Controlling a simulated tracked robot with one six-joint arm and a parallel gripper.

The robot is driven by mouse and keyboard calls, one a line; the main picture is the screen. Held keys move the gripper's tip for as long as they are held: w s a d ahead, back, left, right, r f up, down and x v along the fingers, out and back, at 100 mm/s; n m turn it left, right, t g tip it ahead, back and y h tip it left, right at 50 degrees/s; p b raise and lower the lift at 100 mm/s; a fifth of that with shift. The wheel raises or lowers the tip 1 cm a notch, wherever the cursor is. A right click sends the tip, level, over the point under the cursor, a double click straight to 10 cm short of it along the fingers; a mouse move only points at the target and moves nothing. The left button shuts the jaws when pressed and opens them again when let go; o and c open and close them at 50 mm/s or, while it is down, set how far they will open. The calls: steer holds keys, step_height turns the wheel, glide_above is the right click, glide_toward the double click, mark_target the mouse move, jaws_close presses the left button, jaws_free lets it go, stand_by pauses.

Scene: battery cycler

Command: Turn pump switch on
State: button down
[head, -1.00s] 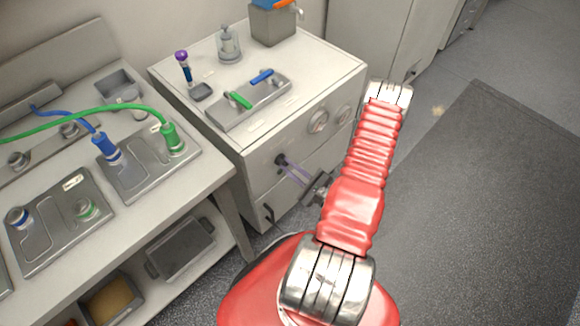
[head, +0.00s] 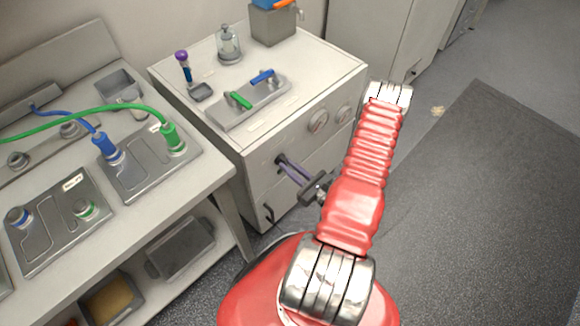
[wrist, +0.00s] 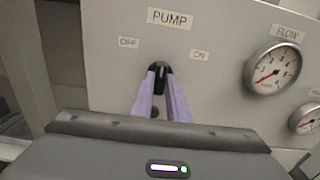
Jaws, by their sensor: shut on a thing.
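The pump switch is a black knob (wrist: 161,78) with a white mark, on the cabinet's front panel under a PUMP label (wrist: 170,18). The OFF label (wrist: 128,42) is at its upper left and the ON label (wrist: 200,55) at its upper right. In the wrist view the knob stands roughly upright, its mark pointing up between the two labels. My gripper (wrist: 160,74) is shut on the knob, one purple finger on each side. In the head view my gripper (head: 282,161) reaches the panel from the right, and its fingers largely hide the knob.
A flow gauge (wrist: 276,69) and a second gauge (wrist: 306,118) sit right of the switch. Green and blue valve handles (head: 262,77) are on the cabinet top. A bench with hoses (head: 103,146) stands left.

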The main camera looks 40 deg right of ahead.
steer(key=m, duration=0.6)
stand_by(0.5)
steer(key=c, duration=1.7)
jaws_free()
steer(key=shift+s, duration=0.1)
steer(key=shift+s+d, duration=0.2)
steer(key=shift+s, duration=6.65)
steer(key=shift+f, duration=0.1)
